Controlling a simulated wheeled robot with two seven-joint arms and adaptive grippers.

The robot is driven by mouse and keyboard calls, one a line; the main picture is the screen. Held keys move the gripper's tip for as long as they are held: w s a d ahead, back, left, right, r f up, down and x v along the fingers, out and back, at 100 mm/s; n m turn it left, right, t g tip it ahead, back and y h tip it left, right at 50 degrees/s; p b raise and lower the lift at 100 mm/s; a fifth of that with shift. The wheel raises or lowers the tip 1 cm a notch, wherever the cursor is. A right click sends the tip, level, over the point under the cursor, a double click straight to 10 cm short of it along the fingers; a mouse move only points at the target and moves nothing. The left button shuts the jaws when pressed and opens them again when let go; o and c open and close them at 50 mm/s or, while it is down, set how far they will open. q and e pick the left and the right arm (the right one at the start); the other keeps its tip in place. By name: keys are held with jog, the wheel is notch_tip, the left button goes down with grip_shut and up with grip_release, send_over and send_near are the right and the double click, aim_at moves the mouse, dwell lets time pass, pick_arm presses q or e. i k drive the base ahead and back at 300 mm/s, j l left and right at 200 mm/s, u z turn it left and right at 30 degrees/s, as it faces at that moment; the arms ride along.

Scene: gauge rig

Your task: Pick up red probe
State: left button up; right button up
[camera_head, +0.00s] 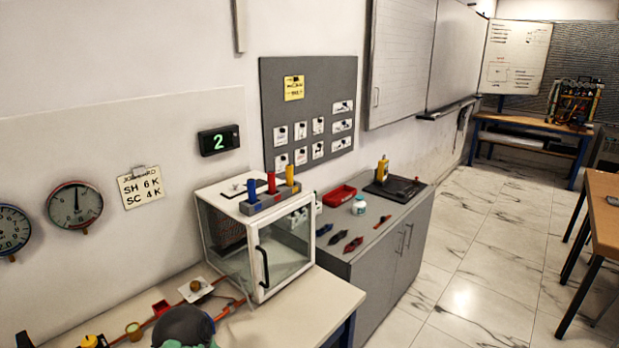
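A red upright cylinder (271,183), which looks like the red probe, stands in a grey holder block (268,201) on top of a white glass-fronted box. A blue cylinder (251,190) stands to its left and a yellow cylinder (290,175) to its right in the same block. Neither of my grippers is in view. A dark rounded shape at the bottom edge seems to be part of my own body.
The white box (276,261) has a black door handle and stands on a light table (300,315). A grey cabinet (392,248) to its right holds a red tray (339,195), a white jar (359,205) and small tools.

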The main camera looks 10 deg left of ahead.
aim_at(272, 179)
jog(key=i+l+u, duration=0.1)
jog(key=i+l, duration=0.2)
jog(key=i+l+u, duration=0.15)
jog(key=i+l, duration=0.15)
jog(key=l, duration=0.15)
jog(key=i+l+u, duration=0.1)
jog(key=i+l, duration=0.2)
jog(key=l, duration=0.15)
jog(key=i+l+u, duration=0.15)
jog(key=l, duration=0.3)
jog(key=i, duration=0.1)
